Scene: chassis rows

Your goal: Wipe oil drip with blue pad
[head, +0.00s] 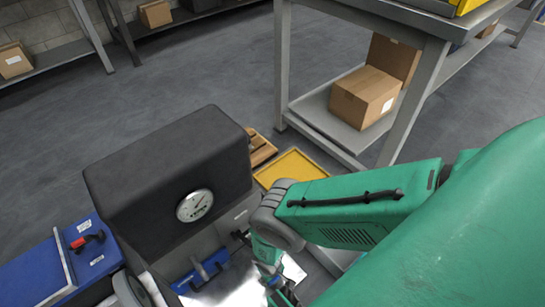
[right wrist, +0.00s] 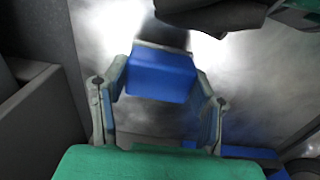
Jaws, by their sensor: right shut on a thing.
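My right gripper (right wrist: 161,85) is shut on the blue pad (right wrist: 160,76), a blue block held between its two grey fingers in the right wrist view. In the head view my green right arm reaches in from the right and the right gripper (head: 275,280) is low at the bottom edge, over a bright, shiny metal surface (head: 240,292). The pad is mostly hidden there. I cannot make out a clear oil drip; the surface shows bright glare and grey smears. Whether the pad touches the surface cannot be told. My left gripper is not in view.
A black housing with a round gauge (head: 195,205) stands beside the metal surface. A blue part with a grey handle (head: 203,271) lies close to the gripper. A blue case (head: 62,262) is at left. A yellow tray (head: 290,167) and a shelf with cardboard boxes (head: 366,96) are behind.

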